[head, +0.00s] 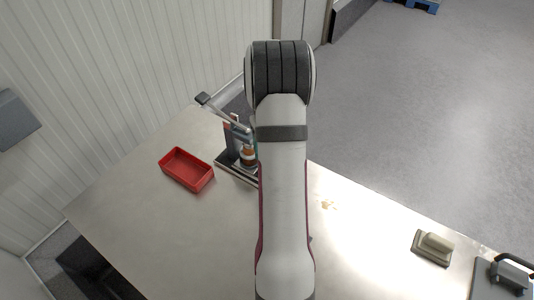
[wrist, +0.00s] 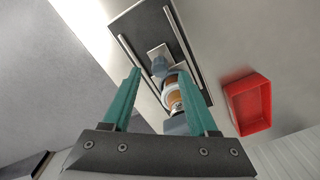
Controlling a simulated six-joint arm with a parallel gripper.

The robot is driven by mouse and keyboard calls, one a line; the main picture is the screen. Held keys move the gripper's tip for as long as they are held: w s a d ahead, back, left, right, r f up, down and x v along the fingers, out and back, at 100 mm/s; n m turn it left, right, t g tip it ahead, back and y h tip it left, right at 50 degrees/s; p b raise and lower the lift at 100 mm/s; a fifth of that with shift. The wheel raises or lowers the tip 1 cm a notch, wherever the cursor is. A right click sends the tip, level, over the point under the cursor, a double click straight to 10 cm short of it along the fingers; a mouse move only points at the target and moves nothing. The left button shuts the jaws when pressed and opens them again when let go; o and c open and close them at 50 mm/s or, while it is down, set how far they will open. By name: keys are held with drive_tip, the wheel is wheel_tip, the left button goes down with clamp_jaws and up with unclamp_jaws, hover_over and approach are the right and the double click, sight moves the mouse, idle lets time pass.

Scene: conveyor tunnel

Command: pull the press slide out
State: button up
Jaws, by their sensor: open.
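The press (head: 231,157) stands on the metal table, left of my arm in the head view and partly hidden by it. In the wrist view its dark base plate (wrist: 143,30) carries two pale parallel rails. A small grey plate (wrist: 155,50) lies between the rails, with an orange-and-white round part (wrist: 171,93) near it. I cannot tell which piece is the slide. My gripper (wrist: 159,72) has two teal fingers, spread apart. The right finger overlaps the round part in the picture; contact cannot be told. Nothing shows gripped between the fingers.
An empty red bin (head: 200,183) sits left of the press; it also shows in the wrist view (wrist: 236,105). A beige block with a handle (head: 432,247) and a grey plate with a dark handle (head: 484,285) lie at the right. The table's front left is clear.

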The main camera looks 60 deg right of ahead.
drive_tip(key=shift+f, duration=1.3)
drive_tip(key=shift+c, duration=0.2)
clamp_jaws()
